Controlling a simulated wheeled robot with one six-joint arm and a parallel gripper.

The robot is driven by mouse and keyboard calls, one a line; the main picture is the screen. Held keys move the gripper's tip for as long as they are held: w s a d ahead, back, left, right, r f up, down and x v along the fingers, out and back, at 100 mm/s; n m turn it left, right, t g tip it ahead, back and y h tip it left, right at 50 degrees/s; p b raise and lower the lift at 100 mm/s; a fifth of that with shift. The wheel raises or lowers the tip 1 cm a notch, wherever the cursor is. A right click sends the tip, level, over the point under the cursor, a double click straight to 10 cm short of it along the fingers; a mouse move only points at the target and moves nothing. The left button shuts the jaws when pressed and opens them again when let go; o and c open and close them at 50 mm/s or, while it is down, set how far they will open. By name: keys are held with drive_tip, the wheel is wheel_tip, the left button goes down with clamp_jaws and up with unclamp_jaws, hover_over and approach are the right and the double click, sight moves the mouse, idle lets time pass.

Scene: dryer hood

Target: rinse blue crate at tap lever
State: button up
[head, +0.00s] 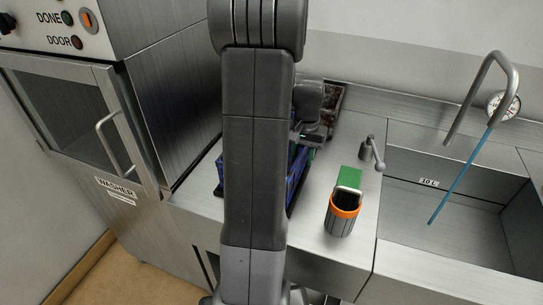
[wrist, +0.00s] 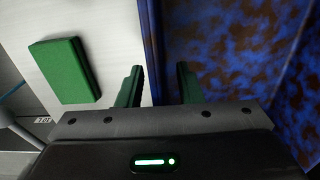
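The blue crate (head: 296,178) stands on the steel counter, mostly hidden behind my arm in the head view. In the wrist view its blue wall (wrist: 151,50) and its inside, with brown stains, fill the right side. My gripper (wrist: 159,84) is open, its green fingers apart, with the crate wall between them; I cannot tell whether they touch it. In the head view my gripper (head: 312,138) is at the crate's far right part. The tap lever (head: 372,155) stands on the counter right of the crate. A blue stream (head: 460,175) runs from the curved spout (head: 484,85).
A green block (head: 347,177) lies beside the crate; it also shows in the wrist view (wrist: 65,70). An orange-rimmed dark cup (head: 342,215) stands in front. A sink (head: 440,215) is at right, a gauge (head: 503,105) behind, a dark reddish bin (head: 333,98) at the back, a washer (head: 85,130) at left.

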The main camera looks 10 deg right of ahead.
drive_tip(key=shift+f, duration=0.3)
clamp_jaws()
drive_tip(key=shift+r, duration=0.1)
